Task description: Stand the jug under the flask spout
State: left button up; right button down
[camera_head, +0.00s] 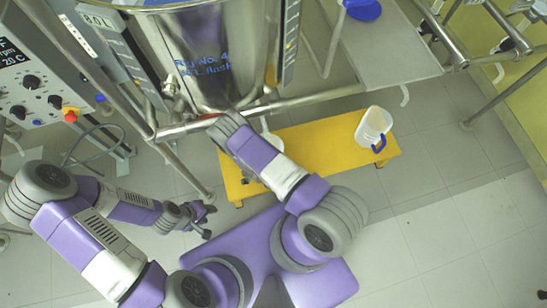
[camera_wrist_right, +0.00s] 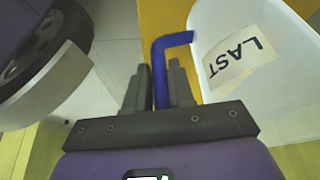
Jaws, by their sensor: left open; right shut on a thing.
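The steel-framed flask (camera_head: 200,85) with blue writing hangs at the top of the head view. Its spout cannot be made out clearly. My right gripper (camera_wrist_right: 158,85) is shut on the blue handle (camera_wrist_right: 172,42) of a white jug (camera_wrist_right: 285,100) with a label reading "LAST". In the head view my right wrist hides that gripper and most of this jug; a white part (camera_head: 269,137) shows beside the wrist, over the bench. Another white jug (camera_head: 371,124) with a blue handle stands at the bench's right end. My left gripper (camera_head: 207,220) is open and empty, left of the bench.
The yellow bench (camera_head: 320,147) stands on the tiled floor below the flask, with bare top between the two white things. A steel rail (camera_head: 310,97) crosses above its back. A control panel (camera_head: 40,90) stands at left. Floor right of the bench is clear.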

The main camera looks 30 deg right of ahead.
jog(key=c, duration=1)
grip_release()
jog(key=s+a+r+n+y+p, duration=0.1)
jog(key=s+a+r+n+y, duration=0.1)
jog(key=r+n, duration=0.3)
jog(key=s+a+r+n+y+p, duration=0.1)
jog(key=a+r+n+y, duration=0.3)
jog(key=r, duration=0.6)
jog(key=s+a+r+n+y+p, duration=0.2)
jog(key=s+a+r+n, duration=0.1)
jog(key=r+n, duration=0.3)
jog(key=shift+a+r+n+t+y, duration=0.15)
jog(key=shift+a+r+n+y, duration=0.1)
jog(key=shift+r, duration=0.45)
jog(key=shift+a+r+n+t+y, duration=0.15)
jog(key=shift+a+r, duration=0.1)
jog(key=shift+r, duration=0.4)
